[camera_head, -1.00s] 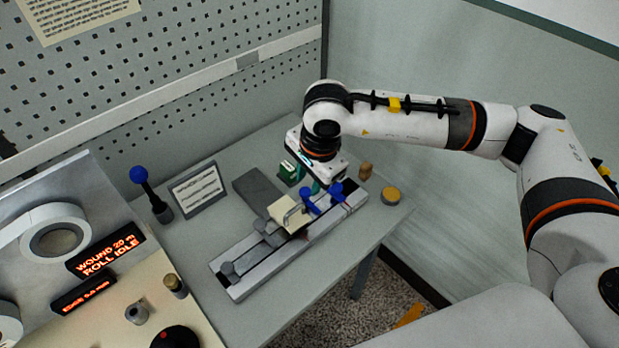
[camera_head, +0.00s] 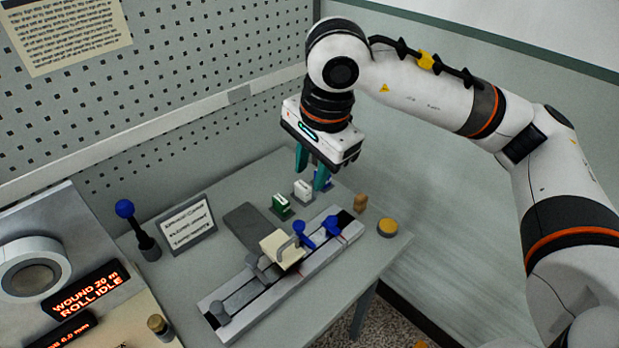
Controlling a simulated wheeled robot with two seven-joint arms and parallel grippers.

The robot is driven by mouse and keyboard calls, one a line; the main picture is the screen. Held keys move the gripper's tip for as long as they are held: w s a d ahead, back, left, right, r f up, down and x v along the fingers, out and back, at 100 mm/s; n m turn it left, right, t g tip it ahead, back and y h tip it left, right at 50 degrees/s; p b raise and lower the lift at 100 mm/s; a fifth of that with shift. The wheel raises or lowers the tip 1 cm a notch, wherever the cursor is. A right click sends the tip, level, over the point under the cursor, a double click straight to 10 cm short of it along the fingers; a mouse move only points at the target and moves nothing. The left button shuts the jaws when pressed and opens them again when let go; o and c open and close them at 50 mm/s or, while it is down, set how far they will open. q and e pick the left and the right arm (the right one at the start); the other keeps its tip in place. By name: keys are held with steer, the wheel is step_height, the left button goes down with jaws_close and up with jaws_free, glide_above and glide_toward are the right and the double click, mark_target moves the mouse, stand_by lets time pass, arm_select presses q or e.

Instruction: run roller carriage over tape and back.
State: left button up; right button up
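The grey rail fixture (camera_head: 262,297) lies diagonally on the table. A blue lever (camera_head: 303,231) stands close beside the block, and a second blue lever (camera_head: 332,225) is nearer the rail's far end. A grey cylinder (camera_head: 222,312) is at the near end. I cannot make out the tape clearly. My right gripper (camera_head: 311,170) is above and behind the rail's far end, fingers pointing down and apart, with nothing held. My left gripper is not in view.
Behind the rail are a green-labelled block (camera_head: 281,208), a white block (camera_head: 303,190) and a sign (camera_head: 188,224). A blue-knobbed lever (camera_head: 136,228) stands left. A wooden piece (camera_head: 360,203) and yellow button (camera_head: 387,228) are right. A winding console (camera_head: 60,250) fills the left.

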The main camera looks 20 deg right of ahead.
steer(key=s+a+f+m+g+y, duration=0.3)
steer(key=s+a+f+y, duration=0.1)
steer(key=a+f+y, duration=0.3)
steer(key=m+t+y+b, duration=0.3)
steer(key=m+t, duration=1)
steer(key=m, duration=1.7)
glide_toward(290, 245)
steer(key=p+x, duration=0.3)
steer(key=x, duration=0.8)
steer(key=shift+w+a, duration=0.1)
steer(key=shift+w, duration=0.1)
steer(key=shift+w+a+f, duration=0.15)
steer(key=shift+w+a, duration=0.2)
